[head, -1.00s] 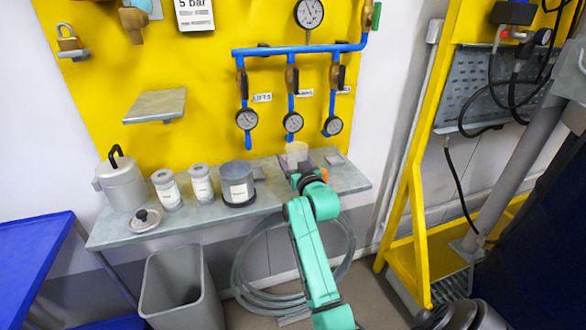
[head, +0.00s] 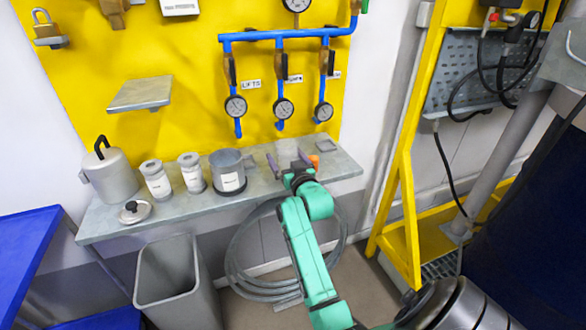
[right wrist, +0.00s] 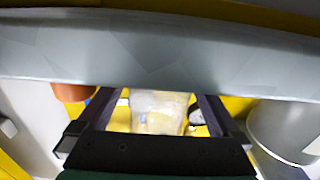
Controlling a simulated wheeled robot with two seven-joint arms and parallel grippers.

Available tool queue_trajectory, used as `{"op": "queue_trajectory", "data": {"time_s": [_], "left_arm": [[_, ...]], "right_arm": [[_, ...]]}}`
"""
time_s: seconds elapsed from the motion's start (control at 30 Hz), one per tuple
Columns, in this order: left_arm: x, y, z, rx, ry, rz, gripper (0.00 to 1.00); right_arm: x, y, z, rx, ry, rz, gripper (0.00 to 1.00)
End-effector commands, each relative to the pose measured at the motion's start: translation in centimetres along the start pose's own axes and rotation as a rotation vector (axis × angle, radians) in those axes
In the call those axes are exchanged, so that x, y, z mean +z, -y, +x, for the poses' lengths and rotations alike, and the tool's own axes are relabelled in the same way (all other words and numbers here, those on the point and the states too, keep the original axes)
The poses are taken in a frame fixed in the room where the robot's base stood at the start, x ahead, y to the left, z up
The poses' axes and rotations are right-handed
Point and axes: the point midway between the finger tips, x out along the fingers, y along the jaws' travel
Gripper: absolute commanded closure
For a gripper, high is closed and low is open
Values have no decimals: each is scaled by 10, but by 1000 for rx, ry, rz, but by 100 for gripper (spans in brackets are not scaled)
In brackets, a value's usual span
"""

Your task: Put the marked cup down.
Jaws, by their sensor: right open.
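A pale, translucent cup (head: 287,148) is at the right part of the grey wall shelf (head: 262,184), and it appears to stand on it. No mark on it can be made out. My right gripper (head: 290,163), on the green arm, is open at the cup from the front. In the right wrist view the cup (right wrist: 158,112) shows between the two spread dark fingers (right wrist: 160,115), with a gap visible on each side. The gripper partly hides the cup's lower part in the head view. My left gripper is not in view.
A grey pot with a label (head: 228,171) stands left of the cup, then two labelled jars (head: 156,180) and a lidded canister (head: 109,176). An orange object (head: 315,161) is close right of the gripper. Gauges (head: 283,107) hang above; a bin (head: 176,281) stands below.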

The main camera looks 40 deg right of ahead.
Motion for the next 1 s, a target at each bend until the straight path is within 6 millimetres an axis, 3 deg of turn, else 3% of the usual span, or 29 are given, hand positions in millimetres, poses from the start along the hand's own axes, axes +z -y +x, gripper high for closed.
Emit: {"op": "queue_trajectory", "data": {"time_s": [0.3, 0.5, 1.0], "left_arm": [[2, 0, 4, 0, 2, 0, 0], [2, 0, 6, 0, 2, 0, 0], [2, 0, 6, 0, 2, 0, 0]], "right_arm": [[2, 0, -66, 0, 4, 0, 0], [1, 0, -98, 0, 2, 0, 0], [0, 0, -104, 1, 1, 0, 0]]}}
